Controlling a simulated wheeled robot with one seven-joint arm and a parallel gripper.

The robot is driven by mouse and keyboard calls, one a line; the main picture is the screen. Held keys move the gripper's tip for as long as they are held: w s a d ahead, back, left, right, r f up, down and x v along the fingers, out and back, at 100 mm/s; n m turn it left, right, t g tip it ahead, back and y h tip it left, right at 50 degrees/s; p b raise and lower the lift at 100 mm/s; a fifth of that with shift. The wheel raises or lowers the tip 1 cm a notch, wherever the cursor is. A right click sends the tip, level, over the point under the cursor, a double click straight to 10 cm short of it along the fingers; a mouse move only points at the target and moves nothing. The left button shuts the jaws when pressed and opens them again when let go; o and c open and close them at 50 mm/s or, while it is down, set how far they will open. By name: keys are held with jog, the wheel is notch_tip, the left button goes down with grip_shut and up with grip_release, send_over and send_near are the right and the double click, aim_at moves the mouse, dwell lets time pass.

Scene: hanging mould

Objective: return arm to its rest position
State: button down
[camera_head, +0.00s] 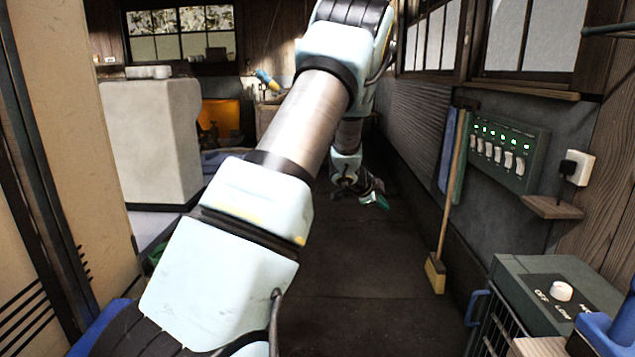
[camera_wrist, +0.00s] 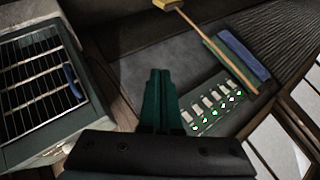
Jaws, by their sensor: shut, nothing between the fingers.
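My arm reaches from the lower left up through the middle of the head view, then bends down behind itself. My gripper (camera_head: 378,198) hangs small above the dark floor at the arm's far end. In the wrist view my gripper (camera_wrist: 158,75) shows its two green fingers pressed together, with nothing between them. The fingers are apart from the surroundings as far as the view shows.
On the right wall is a switch panel (camera_head: 505,152) with green lights. A broom (camera_head: 435,270) leans nearby. A heater-like cabinet (camera_head: 545,275) with a knob stands lower right, a pale block (camera_head: 150,140) at left. The floor aisle (camera_head: 360,290) is clear.

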jog(key=s+a+r+n+y+p, duration=0.1)
jog(key=s+a+r+n+y, duration=0.2)
jog(key=a, duration=0.4)
jog(key=s+a+r+n+y, duration=0.1)
jog(key=s+a+r+n, duration=0.1)
jog(key=s+a+n, duration=0.4)
jog(key=s+a+r+n+y+p, duration=0.1)
jog(key=a+r+n+y, duration=0.15)
jog(key=a, duration=0.55)
jog(key=s+a+n+g, duration=0.2)
jog(key=s+n, duration=0.2)
jog(key=s, duration=0.7)
jog(key=s+a+n+g+p, duration=0.1)
jog(key=s+a+n+g, duration=0.1)
jog(key=s, duration=0.9)
jog(key=shift+a+n+g+y, duration=0.3)
jog(key=shift+a+n+y, duration=0.15)
jog(key=shift+a+n, duration=0.4)
